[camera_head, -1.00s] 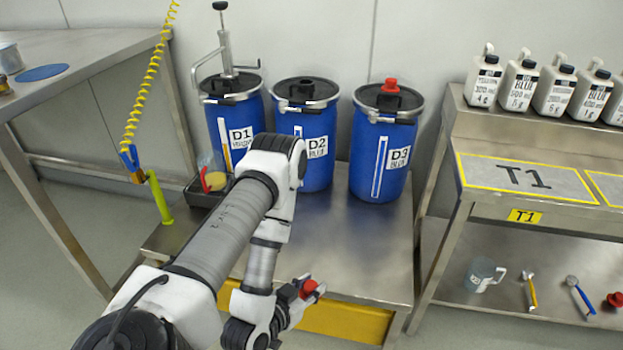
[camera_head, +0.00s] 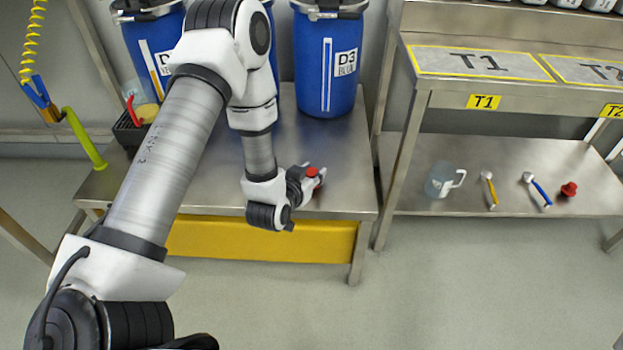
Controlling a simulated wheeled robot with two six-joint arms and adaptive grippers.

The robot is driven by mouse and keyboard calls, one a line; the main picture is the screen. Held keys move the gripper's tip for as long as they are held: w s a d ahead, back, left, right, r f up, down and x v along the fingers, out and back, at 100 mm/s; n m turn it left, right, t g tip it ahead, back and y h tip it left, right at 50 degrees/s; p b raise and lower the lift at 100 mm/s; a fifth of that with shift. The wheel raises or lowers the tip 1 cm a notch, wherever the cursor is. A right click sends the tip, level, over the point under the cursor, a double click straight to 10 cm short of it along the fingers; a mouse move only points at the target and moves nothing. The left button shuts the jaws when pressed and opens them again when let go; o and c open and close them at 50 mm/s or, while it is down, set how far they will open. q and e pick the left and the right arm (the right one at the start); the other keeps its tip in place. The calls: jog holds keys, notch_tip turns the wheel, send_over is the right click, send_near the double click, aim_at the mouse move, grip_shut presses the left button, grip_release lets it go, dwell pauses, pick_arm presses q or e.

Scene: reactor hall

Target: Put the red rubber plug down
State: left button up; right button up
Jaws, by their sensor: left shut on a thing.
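The red rubber plug (camera_head: 312,172) is small and sits between the fingertips of my left gripper (camera_head: 311,178). The gripper is shut on it, over the front right part of the steel drum table (camera_head: 347,194). I cannot tell whether the plug touches the tabletop. Another red plug (camera_head: 569,189) lies on the lower shelf (camera_head: 520,206) of the right bench. My right gripper is not in view.
Blue drum D3 (camera_head: 326,85) stands at the back of the table; other blue drums are partly behind my arm. A black tray (camera_head: 128,128) is at the left. The lower shelf holds a clear jug (camera_head: 440,182) and two handled tools.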

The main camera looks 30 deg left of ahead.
pick_arm(q)
jog(key=shift+r, duration=0.1)
jog(key=o, duration=1)
jog(key=shift+o, duration=0.2)
